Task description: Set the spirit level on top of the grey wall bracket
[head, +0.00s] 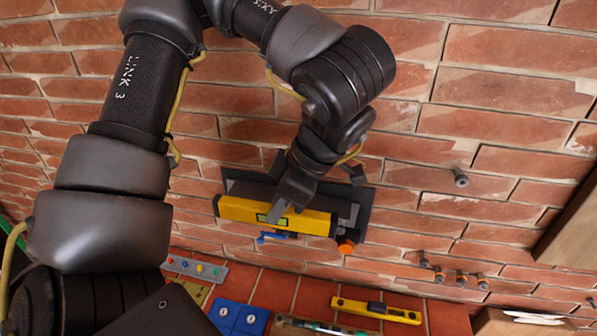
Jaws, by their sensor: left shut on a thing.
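The yellow spirit level (305,221) with a green vial lies roughly level in the picture, tilting slightly down to the right. My left gripper (277,212) is shut on it near its middle, one finger showing across its front face. The grey wall bracket (343,208) is on the brick wall right behind the level, with a dark back plate (362,203). The level and my gripper hide much of the bracket, so I cannot tell whether the level touches its top. My right gripper is not in view.
A blue lever (270,237) and an orange knob (346,246) show just below the level. A second yellow tool (375,310) lies below, near blue boxes (240,317) and a grey strip with coloured knobs (196,268). Pegs (460,178) stick out of the wall at right.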

